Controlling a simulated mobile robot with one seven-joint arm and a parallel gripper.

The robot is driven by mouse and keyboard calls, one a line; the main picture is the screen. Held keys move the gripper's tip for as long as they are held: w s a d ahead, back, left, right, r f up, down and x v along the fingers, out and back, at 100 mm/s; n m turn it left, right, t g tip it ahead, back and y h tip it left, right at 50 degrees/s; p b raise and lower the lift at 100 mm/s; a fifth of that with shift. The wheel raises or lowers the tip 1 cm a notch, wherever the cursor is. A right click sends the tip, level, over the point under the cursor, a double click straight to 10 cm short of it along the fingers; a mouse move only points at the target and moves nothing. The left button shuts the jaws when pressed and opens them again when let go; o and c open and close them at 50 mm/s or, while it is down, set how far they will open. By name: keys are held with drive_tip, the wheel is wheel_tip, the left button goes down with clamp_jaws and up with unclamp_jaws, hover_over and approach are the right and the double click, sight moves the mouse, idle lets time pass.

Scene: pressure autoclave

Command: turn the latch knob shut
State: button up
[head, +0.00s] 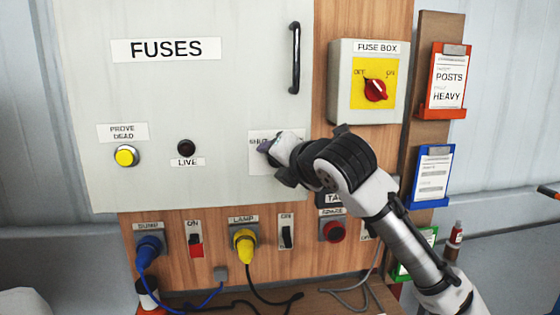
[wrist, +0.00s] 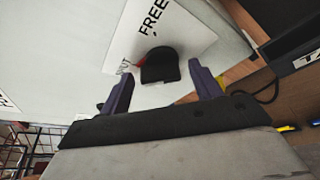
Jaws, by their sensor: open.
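The latch knob (wrist: 160,65) is a black knob with a red pointer on a white label plate (wrist: 190,35) in the wrist view. The label reads FREE at one end, and its other word is partly hidden. My gripper (wrist: 157,88) is open, its two purple fingers on either side of the knob's near end, with a gap at each side. In the head view my gripper (head: 266,147) is at the lower right of the grey FUSES door (head: 220,90) and hides the knob and much of its label plate (head: 260,165). The door looks closed.
A fuse box (head: 345,85) with a red rotary switch (head: 375,90) is above my arm. A black door handle (head: 295,58) is above the gripper. Below the door are a blue plug (head: 150,245), a yellow plug (head: 244,245) and hanging cables. Card holders (head: 432,175) are at right.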

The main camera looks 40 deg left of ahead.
drive_tip(key=b+v, duration=0.3)
drive_tip(key=v, duration=1)
drive_tip(key=shift+s+d+b, duration=0.2)
drive_tip(key=shift+d+b, duration=0.1)
drive_tip(key=shift+r, duration=0.15)
